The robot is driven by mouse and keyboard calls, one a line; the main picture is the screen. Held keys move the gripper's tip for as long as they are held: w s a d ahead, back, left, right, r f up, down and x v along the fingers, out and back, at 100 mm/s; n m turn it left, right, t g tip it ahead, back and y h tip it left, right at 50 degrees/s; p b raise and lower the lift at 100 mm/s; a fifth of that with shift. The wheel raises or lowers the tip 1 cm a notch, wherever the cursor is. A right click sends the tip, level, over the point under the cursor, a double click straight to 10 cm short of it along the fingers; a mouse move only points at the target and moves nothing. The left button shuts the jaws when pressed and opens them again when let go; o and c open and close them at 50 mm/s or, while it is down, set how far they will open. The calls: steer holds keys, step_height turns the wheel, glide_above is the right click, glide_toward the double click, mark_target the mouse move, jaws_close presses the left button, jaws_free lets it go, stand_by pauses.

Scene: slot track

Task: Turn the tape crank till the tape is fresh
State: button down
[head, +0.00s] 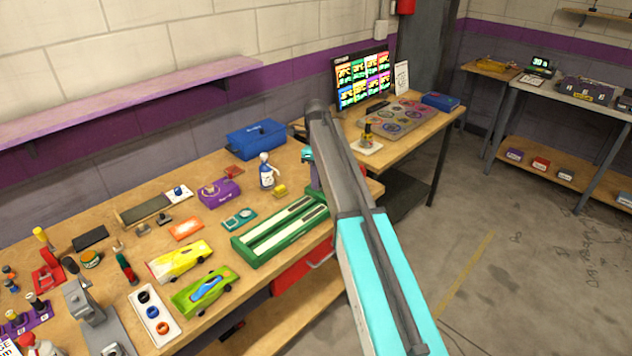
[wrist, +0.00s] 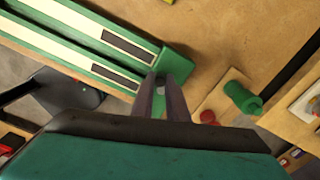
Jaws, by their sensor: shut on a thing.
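The green two-lane tape unit (head: 285,229) lies near the front edge of the workbench, with dark and pale strips along its lanes. In the wrist view the green unit (wrist: 178,62) runs from upper left to its end block near the middle. My gripper (wrist: 165,80) is at that end, its two dark fingers close together. They are shut on a small, mostly hidden piece, which looks like the tape crank's handle. In the head view my arm hides the fingers and the crank. I cannot tell how worn the tape is.
A green cylinder (wrist: 242,98) and a red knob (wrist: 208,117) are right of my fingers. A spray bottle (head: 267,172), a blue box (head: 256,139), a yellow car (head: 179,261) and a green car (head: 203,291) stand on the bench. Open floor lies to the right.

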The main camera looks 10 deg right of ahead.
steer(key=shift+w+d+m, duration=0.15)
steer(key=shift+w+m, duration=0.05)
steer(key=shift+m, duration=0.55)
steer(key=shift+w+d+m, duration=0.1)
steer(key=shift+w+m, duration=0.05)
steer(key=shift+m, duration=0.6)
steer(key=c, duration=1.7)
jaws_free()
steer(key=shift+c, duration=0.2)
steer(key=shift+r, duration=0.1)
step_height(320, 180, up, 14)
steer(key=b, duration=0.3)
steer(key=shift+f, duration=0.2)
